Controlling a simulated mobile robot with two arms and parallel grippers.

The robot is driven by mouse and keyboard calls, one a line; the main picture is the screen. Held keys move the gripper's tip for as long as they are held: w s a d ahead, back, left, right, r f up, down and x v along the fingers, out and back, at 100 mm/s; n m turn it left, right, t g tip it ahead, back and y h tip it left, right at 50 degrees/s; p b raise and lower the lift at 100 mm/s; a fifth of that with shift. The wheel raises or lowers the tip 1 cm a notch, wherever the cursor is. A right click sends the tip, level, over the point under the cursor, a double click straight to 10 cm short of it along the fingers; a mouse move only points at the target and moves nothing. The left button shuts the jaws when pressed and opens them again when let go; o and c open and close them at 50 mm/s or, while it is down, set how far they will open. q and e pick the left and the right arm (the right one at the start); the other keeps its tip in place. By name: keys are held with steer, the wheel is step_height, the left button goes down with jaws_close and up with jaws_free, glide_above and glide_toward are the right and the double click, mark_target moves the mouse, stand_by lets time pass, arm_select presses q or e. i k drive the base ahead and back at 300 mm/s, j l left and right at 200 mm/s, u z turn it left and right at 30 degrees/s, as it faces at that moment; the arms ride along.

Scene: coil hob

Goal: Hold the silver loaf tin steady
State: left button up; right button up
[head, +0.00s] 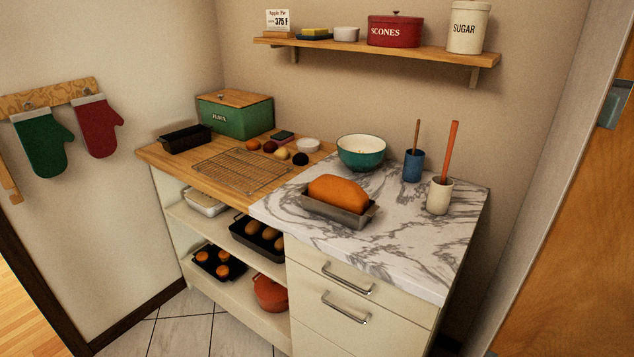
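The silver loaf tin (347,214) stands upright on the marble part of the counter, near its front edge. An orange-brown loaf (338,191) sits in it and rises above the rim. Its inside is mostly hidden by the loaf. Neither of my grippers shows in the head view, and nothing is touching the tin.
A wire cooling rack (240,171) lies left on the wooden top, with a black tin (185,139) and green flour bin (236,119) behind. A teal bowl (361,153), blue crock (413,166) and cream crock (439,197) stand around the tin. Marble in front right is clear.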

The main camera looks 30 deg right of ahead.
mark_target(346, 194)
steer(key=i+z, duration=0.4)
steer(key=i+j+z, duration=0.2)
steer(key=z, duration=0.2)
steer(key=i+j+z, duration=0.55)
steer(key=z, duration=0.2)
steer(key=i+j+z, duration=0.2)
steer(key=z, duration=0.2)
steer(key=i+j+z, duration=0.35)
steer(key=k+l, duration=0.1)
